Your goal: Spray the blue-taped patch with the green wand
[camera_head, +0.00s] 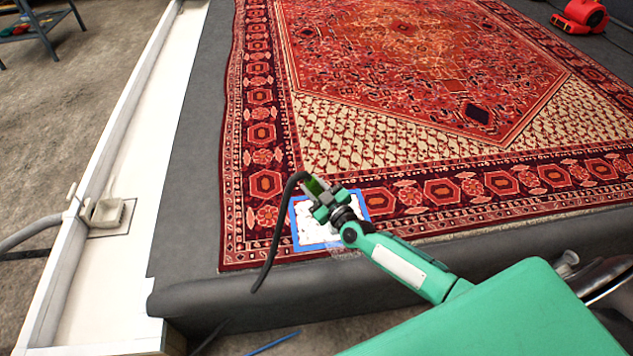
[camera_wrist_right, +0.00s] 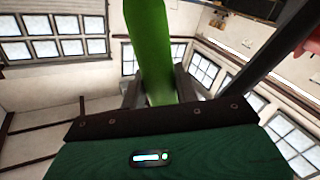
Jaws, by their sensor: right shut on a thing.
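The blue-taped patch (camera_head: 312,234) lies near the rug's front left corner. Blue tape frames a mostly white, speckled area. My right gripper (camera_head: 327,202) is over the patch in the head view and hides part of it. It is shut on the green wand (camera_head: 314,187), which also shows between the fingers in the right wrist view (camera_wrist_right: 150,50). A black hose (camera_head: 273,240) loops from the wand down past the patch's left side. The wand's tip and its height above the rug cannot be made out. My left gripper is not in view.
The red patterned rug (camera_head: 400,140) lies on a dark grey bed (camera_head: 190,190). A white ledge (camera_head: 110,250) with a beige fitting (camera_head: 107,212) runs along the left. A red machine (camera_head: 580,16) stands at the far right. A faint pale smudge (camera_head: 345,252) shows below the patch.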

